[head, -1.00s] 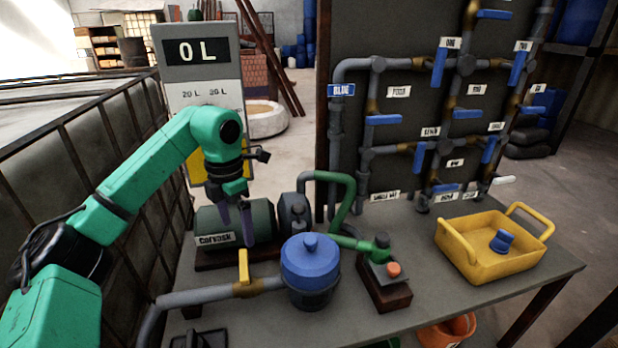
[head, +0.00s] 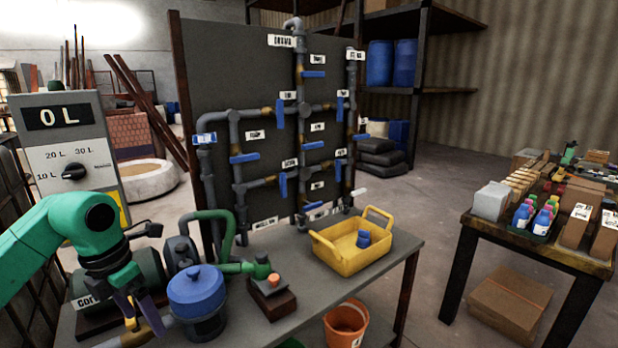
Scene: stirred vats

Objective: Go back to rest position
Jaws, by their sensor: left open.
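My left gripper (head: 137,313) is open and empty. It points down over the left end of the workbench (head: 232,318), in front of the green pump motor (head: 146,270) and left of the blue-lidded pot (head: 196,290). My green left arm comes in from the left edge and hides part of the motor and of the yellow-handled valve pipe. My right gripper is not in view.
A pipe panel (head: 200,75) with blue valve handles stands behind the bench. A yellow tray (head: 345,258) holds a blue item. An orange bucket (head: 346,325) is below. A crowded table (head: 575,262) stands right; the floor between is clear.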

